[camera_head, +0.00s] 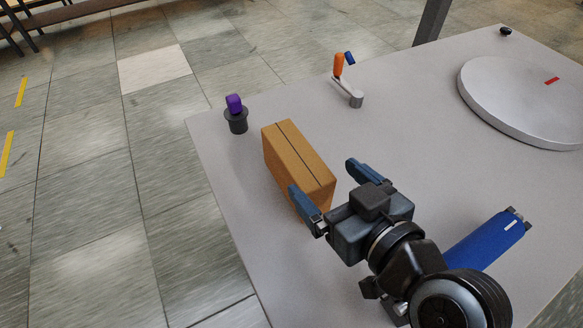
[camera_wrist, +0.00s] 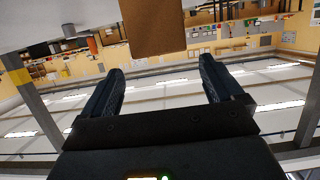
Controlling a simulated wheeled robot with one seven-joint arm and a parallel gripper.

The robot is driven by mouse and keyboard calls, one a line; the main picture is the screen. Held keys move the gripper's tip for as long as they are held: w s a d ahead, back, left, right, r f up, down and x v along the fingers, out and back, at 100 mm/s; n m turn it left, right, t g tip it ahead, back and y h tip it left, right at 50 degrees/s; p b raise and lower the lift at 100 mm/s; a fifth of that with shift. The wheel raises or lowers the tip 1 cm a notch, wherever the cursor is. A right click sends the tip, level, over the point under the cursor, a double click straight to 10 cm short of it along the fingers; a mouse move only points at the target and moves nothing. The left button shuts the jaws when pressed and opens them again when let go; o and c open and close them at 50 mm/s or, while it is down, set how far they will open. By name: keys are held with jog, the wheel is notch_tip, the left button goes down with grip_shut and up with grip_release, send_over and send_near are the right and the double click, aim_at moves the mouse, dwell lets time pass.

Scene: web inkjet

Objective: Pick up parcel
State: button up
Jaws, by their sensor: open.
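The parcel (camera_head: 290,155) is a brown cardboard box with a dark seam along its top. It stands on the grey table near the left edge in the head view. My gripper (camera_head: 321,175) is open, with its two blue-grey fingers spread at the near end of the parcel. The left finger overlaps the parcel's near side in the picture, and I cannot tell whether it touches. In the wrist view, the parcel (camera_wrist: 153,25) shows at the top, beyond the open gripper (camera_wrist: 161,65), with nothing between the fingers. The parcel's lower near corner is partly hidden.
The grey table (camera_head: 400,125) also bears a purple-topped black knob (camera_head: 236,114), an orange-handled crank (camera_head: 345,82), a large pale disc (camera_head: 525,100) and a blue roll (camera_head: 488,240) beside my arm. A small black object (camera_head: 505,31) lies far right. Clear table separates the parcel and crank.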

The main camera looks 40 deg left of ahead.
aim_at(299, 155)
jog(key=x, duration=0.3)
jog(key=shift+a+p, duration=0.15)
jog(key=shift+p, duration=0.15)
jog(key=shift+p+x, duration=0.4)
jog(key=shift+x, duration=1.9)
jog(key=shift+c, duration=0.3)
jog(key=shift+r, duration=0.1)
grip_shut()
